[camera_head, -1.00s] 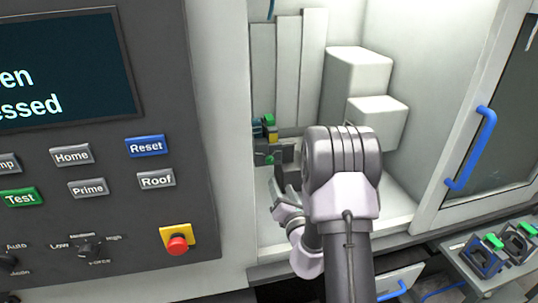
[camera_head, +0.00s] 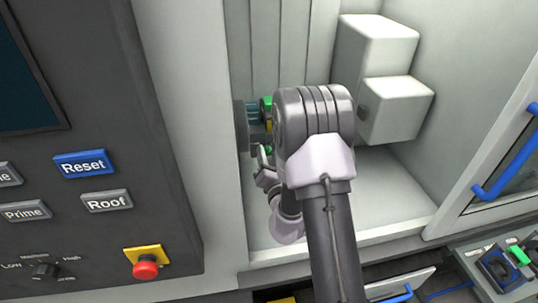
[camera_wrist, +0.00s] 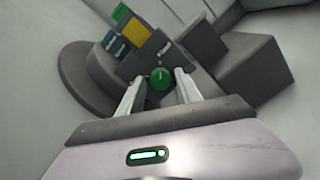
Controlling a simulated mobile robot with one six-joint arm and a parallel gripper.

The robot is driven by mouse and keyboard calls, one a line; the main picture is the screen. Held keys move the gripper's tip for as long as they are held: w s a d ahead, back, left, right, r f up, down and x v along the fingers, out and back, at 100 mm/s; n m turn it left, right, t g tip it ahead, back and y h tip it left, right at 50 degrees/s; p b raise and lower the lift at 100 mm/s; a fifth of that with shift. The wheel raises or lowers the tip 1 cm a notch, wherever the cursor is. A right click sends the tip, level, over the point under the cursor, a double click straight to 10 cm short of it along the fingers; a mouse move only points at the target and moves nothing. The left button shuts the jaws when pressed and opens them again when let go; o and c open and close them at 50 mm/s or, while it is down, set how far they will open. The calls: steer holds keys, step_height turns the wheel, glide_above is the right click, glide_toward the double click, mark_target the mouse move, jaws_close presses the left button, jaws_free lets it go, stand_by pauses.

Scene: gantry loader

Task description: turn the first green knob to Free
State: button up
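In the wrist view a round green knob (camera_wrist: 161,78) sits on the dark face of a grey fixture (camera_wrist: 103,78). A small light mark shows on it, too small to read. My gripper (camera_wrist: 158,89) is open, one finger on either side of the knob, which shows between the fingertips. I cannot tell whether the fingers touch it. In the head view the knob (camera_head: 268,149) is a small green spot at the left of the cabinet opening, partly hidden by my arm. My gripper (camera_head: 264,172) is just below it.
The fixture also bears a yellow block (camera_wrist: 139,41), a green block (camera_wrist: 120,15) and blue labelled parts (camera_wrist: 114,44). White stepped blocks (camera_head: 395,108) stand right of my arm. A control panel (camera_head: 90,130) with a red stop button (camera_head: 145,267) is at left; a blue door handle (camera_head: 507,165) is at right.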

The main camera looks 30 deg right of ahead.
jaws_close()
steer(key=shift+n, duration=0.4)
steer(key=n, duration=0.8)
steer(key=shift+b, duration=0.35)
steer(key=n+b, duration=0.1)
steer(key=n, duration=0.4)
steer(key=shift+w, duration=0.1)
steer(key=shift+r+n+b, duration=0.1)
steer(key=shift+n+b, duration=0.45)
steer(key=shift+n, duration=1.65)
